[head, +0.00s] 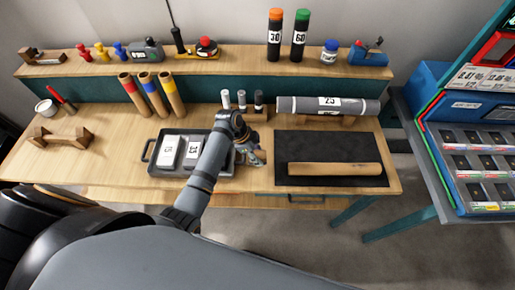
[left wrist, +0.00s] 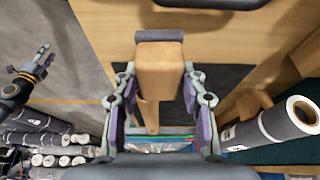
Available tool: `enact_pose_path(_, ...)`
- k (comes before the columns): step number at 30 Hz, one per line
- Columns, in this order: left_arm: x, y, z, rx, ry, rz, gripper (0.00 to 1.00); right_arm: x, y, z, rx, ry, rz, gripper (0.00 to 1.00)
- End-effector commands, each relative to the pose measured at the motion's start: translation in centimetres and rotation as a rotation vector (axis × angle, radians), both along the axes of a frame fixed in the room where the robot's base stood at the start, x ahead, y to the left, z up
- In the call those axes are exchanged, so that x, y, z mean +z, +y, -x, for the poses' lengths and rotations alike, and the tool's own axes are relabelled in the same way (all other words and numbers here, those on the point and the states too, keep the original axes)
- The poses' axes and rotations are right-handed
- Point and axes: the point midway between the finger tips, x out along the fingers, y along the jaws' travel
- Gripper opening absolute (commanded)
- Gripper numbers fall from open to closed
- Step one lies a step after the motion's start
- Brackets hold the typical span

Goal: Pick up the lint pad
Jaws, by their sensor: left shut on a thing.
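My left gripper (head: 252,153) is low over the workbench, between the black tray and the dark mat in the head view. In the left wrist view its two fingers (left wrist: 158,100) are on either side of a wooden block with a grey strip along its far end, which looks like the lint pad (left wrist: 160,70). The gripper is shut on the block. In the head view the gripper and arm hide most of this piece. My right gripper (left wrist: 38,62) shows small at the left of the left wrist view, over the floor; I cannot tell its opening.
A black tray (head: 152,151) with two white labelled pieces stands left of the gripper. A dark mat (head: 330,146) with a wooden roll (head: 335,169) lies to the right. Small bottles (head: 241,100) and a grey roll labelled 25 (head: 300,105) stand behind.

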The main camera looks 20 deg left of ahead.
Motion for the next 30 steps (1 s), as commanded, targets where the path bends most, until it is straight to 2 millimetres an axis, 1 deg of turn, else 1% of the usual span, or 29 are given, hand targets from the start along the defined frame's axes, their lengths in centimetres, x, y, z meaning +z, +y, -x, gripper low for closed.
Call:
enact_pose_path(1,2.5,-0.3,0.7,0.001,0.001,0.001,0.10,3.0,0.0,0.0,0.000,0.000,0.000,0.40)
enact_pose_path(6,5.7,-1.1,3.2,0.001,0.002,0.002,0.10,8.3,-0.1,-0.1,0.000,-0.001,0.001,0.40)
enact_pose_path(9,6.5,-1.9,5.3,0.000,0.003,0.004,0.10,10.7,-0.2,0.0,0.001,0.000,0.002,0.40)
enact_pose_path(10,6.5,-2.1,6.0,0.001,0.002,0.004,0.10,11.0,-0.2,-0.1,0.001,0.000,0.003,0.40)
enact_pose_path(11,6.0,-2.4,6.8,0.001,0.000,0.004,0.10,10.1,-0.3,-0.1,0.002,-0.001,0.004,0.40)
enact_pose_path(12,6.3,-2.7,7.7,0.001,0.000,0.005,0.10,10.0,-0.4,-0.1,0.002,-0.001,0.005,0.40)
enact_pose_path(15,7.0,-3.4,9.5,0.002,-0.001,0.005,0.10,9.7,-0.4,-0.1,0.002,-0.001,0.005,0.40)
enact_pose_path(18,7.6,-3.8,10.7,0.001,-0.001,0.004,0.10,9.7,-0.4,-0.1,0.002,-0.001,0.005,0.40)
enact_pose_path(22,8.0,-4.0,11.5,0.000,-0.002,0.002,0.10,9.6,-0.4,0.0,0.001,0.000,0.005,0.40)
enact_pose_path(30,8.1,-4.0,11.6,0.000,-0.001,0.001,0.10,9.6,-0.3,0.0,0.002,0.001,0.004,0.40)
